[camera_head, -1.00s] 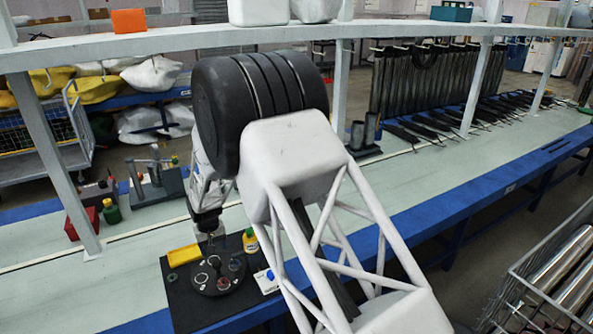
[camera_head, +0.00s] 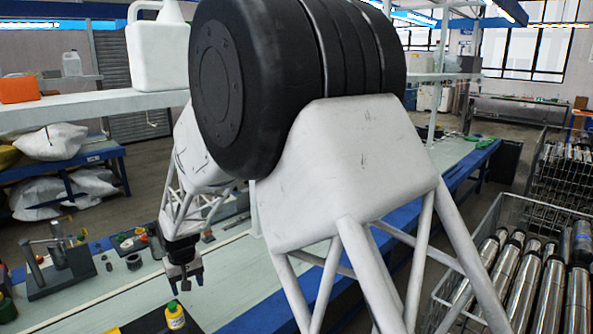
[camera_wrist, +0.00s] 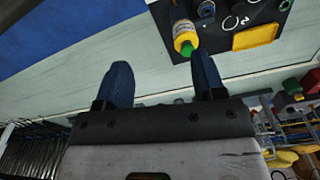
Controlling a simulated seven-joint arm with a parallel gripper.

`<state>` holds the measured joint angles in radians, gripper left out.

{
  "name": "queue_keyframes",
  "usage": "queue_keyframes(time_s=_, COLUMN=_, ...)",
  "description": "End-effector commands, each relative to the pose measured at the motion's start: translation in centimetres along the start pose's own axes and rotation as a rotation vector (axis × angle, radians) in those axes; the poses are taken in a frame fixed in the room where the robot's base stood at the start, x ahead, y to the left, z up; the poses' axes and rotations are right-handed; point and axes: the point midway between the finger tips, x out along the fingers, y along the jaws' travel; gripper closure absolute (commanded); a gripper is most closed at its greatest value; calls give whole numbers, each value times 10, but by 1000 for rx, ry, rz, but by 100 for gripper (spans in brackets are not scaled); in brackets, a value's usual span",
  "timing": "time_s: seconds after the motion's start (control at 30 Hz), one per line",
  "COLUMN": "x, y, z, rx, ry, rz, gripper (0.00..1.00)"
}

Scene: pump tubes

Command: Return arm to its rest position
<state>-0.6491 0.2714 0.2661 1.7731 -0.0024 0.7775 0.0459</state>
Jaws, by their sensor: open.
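My gripper (camera_head: 186,279) hangs from the arm in the head view, above the pale bench top and clear of it. In the wrist view my gripper (camera_wrist: 160,82) shows two dark blue fingers set wide apart with nothing between them. The same bottle (camera_head: 175,317) stands near the bottom of the head view, just below and left of the gripper. My large arm links hide much of the bench in the head view.
A black mat (camera_wrist: 230,12) with small parts and a yellow tray (camera_wrist: 256,37) lies on the bench. A press-like fixture (camera_head: 60,262) stands at left. A shelf (camera_head: 95,110) holds an orange box (camera_head: 18,89). A wire crate of metal tubes (camera_head: 515,270) stands at right.

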Motion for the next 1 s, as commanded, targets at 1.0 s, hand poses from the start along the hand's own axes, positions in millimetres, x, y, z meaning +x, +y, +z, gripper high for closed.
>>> queue_keyframes(time_s=1.0, x=-171, y=180, z=222, rx=272, ry=79, rz=27, gripper=37)
